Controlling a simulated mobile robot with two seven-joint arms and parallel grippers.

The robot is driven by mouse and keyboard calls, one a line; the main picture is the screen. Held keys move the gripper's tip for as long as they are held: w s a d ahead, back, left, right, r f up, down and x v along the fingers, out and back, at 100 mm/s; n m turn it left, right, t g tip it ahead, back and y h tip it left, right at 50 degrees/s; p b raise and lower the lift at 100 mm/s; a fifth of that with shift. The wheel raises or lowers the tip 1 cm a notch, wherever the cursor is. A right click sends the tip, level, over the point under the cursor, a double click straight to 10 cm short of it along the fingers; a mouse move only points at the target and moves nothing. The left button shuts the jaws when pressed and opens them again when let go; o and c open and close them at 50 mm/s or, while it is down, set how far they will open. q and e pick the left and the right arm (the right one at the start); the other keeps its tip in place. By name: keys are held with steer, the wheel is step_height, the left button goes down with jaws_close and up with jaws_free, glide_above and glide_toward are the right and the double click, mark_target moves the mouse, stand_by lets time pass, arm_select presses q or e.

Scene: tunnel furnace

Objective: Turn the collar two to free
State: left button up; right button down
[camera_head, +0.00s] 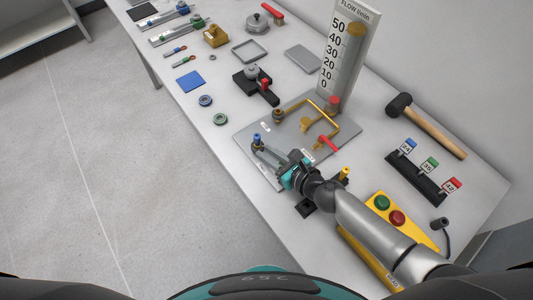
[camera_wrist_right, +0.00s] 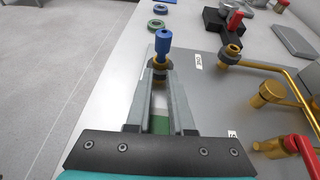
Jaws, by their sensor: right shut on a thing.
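My right gripper (camera_head: 258,148) reaches over the left edge of the grey plate (camera_head: 243,128). In the wrist view the right gripper (camera_wrist_right: 159,73) has its fingertips on either side of a brass collar (camera_wrist_right: 158,64), shut on it. A blue fitting (camera_wrist_right: 163,42) stands up out of that collar, also seen in the head view (camera_head: 257,138). I cannot read which collar is two. My left gripper is out of view.
A flow gauge (camera_head: 345,55) stands behind the plate. A red-handled valve (camera_head: 329,143) sits on the pipe. A yellow button box (camera_head: 399,212), colored tags on a black rack (camera_head: 418,178) and a hammer (camera_head: 428,126) lie to the right. Blue and green rings (camera_head: 205,100) lie left of the plate.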

steer(key=shift+w+d+f+n+g+y+b, duration=0.15)
steer(key=shift+w+n+g+y+b, duration=0.1)
steer(key=shift+n+g+y, duration=0.2)
steer(key=shift+w+d+r+n+g+y+b, duration=0.1)
steer(key=shift+w+d+n+g+y+b, duration=0.1)
steer(key=shift+n+g+y, duration=0.25)
steer(key=n+g+y+b, duration=0.1)
steer(key=n+g+b, duration=0.1)
steer(key=w+n+g+y+b, duration=0.1)
steer(key=n+g+b, duration=0.1)
steer(key=shift+d+f, duration=0.15)
steer(key=shift+d, duration=0.05)
steer(key=shift+w+n+g+y+b, duration=0.15)
steer(key=shift+n+g+y+b, duration=0.05)
steer(key=shift+n+g+b, duration=0.6)
steer(key=shift+w+n+g+y+b, duration=0.2)
steer(key=shift+n+g+b, duration=0.35)
steer(key=shift+b, duration=0.35)
steer(key=c, duration=0.8)
jaws_free()
steer(key=shift+a, duration=0.15)
steer(key=shift+c, duration=0.2)
steer(key=shift+d+r, duration=0.3)
steer(key=shift+d, duration=0.25)
steer(key=p+v, duration=0.1)
steer(key=v, duration=1.3)
steer(key=shift+d+r, duration=0.1)
steer(key=shift+d, duration=0.05)
